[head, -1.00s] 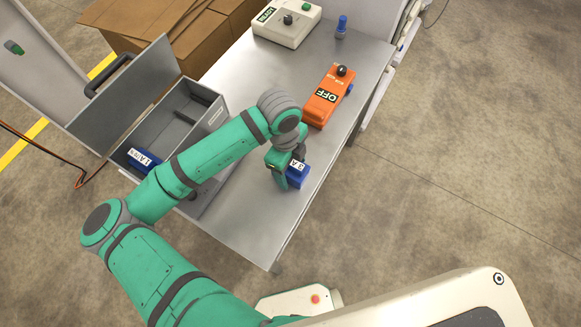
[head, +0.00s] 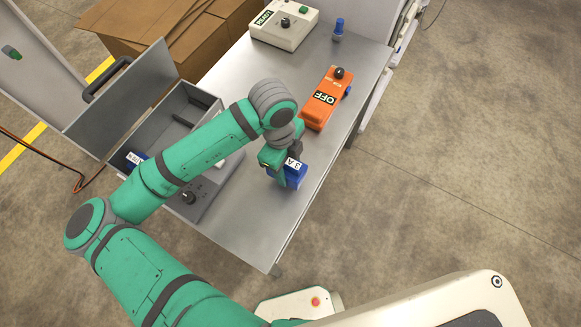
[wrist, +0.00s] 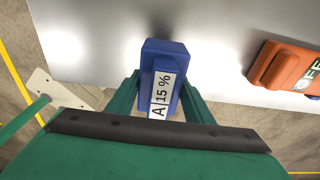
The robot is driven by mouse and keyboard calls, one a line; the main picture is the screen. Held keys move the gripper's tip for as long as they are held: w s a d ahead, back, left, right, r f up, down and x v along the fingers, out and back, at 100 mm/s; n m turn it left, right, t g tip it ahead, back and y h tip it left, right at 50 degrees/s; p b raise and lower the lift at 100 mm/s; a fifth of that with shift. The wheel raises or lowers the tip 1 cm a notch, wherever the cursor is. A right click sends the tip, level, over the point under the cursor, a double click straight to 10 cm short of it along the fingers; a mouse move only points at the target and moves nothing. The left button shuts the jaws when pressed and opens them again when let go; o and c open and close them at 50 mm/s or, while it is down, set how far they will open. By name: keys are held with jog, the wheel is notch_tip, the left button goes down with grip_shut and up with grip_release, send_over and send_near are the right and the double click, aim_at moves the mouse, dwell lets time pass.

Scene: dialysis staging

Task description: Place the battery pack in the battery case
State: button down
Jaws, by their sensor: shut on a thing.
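A blue battery pack (head: 294,177) with a white label is between the fingers of my gripper (head: 284,172), over the front part of the metal table. In the wrist view the pack (wrist: 165,60) shows the label "A 15 %", and my gripper (wrist: 160,97) is shut on it with a green finger on each side. I cannot tell whether the pack touches the table. The grey battery case (head: 160,125) stands open at the left of the table, its lid (head: 118,105) tipped back to the left. Another blue pack (head: 135,158) lies in its near end, partly hidden by my arm.
A grey unit with a black knob (head: 189,197) is beside the case, partly under my arm. An orange device marked OFF (head: 325,98) lies behind my gripper. A white box (head: 284,27) and a blue-topped item (head: 338,30) stand at the back. The table's front right is clear.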

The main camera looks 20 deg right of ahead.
jog(key=s+a+r, duration=0.8)
jog(key=a, duration=0.1)
jog(key=shift+s+a+r, duration=0.2)
jog(key=shift+a+r, duration=0.05)
jog(key=shift+a, duration=0.05)
